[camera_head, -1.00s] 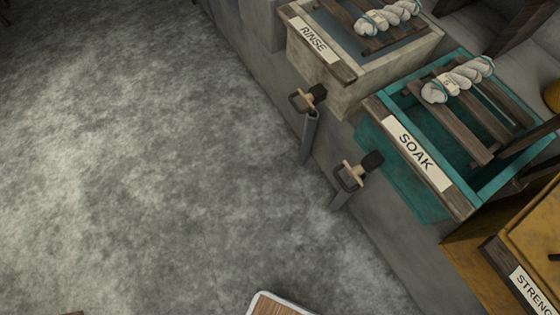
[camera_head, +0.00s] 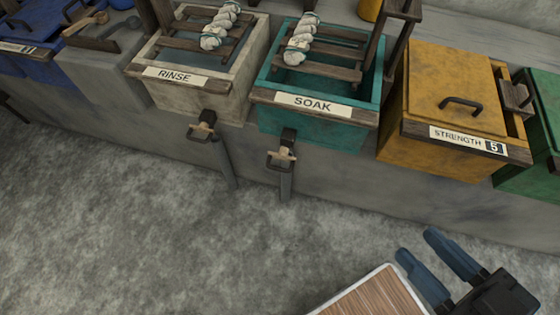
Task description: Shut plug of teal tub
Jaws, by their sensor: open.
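The teal tub (camera_head: 345,136) stands on the grey ledge in the upper middle, with a "SOAK" label on its wooden front rail. Its plug (camera_head: 282,156), a light wooden piece with a dark handle loop, sits at a dark outlet on the tub's lower front. A grey drain pipe (camera_head: 285,185) runs down below it. I cannot tell from this view how far the plug is in. My gripper (camera_head: 415,243) is at the lower right, its two blue fingers apart and empty. It is well to the right of the plug and clear of it.
A cream "RINSE" tub (camera_head: 185,96) with a similar plug (camera_head: 204,127) stands to the left. A yellow "STRENGTH 5" box (camera_head: 425,90) and a green box (camera_head: 525,175) stand to the right. White skeins (camera_head: 300,40) lie on the slats of the teal tub. The grey floor (camera_head: 130,230) in front is clear.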

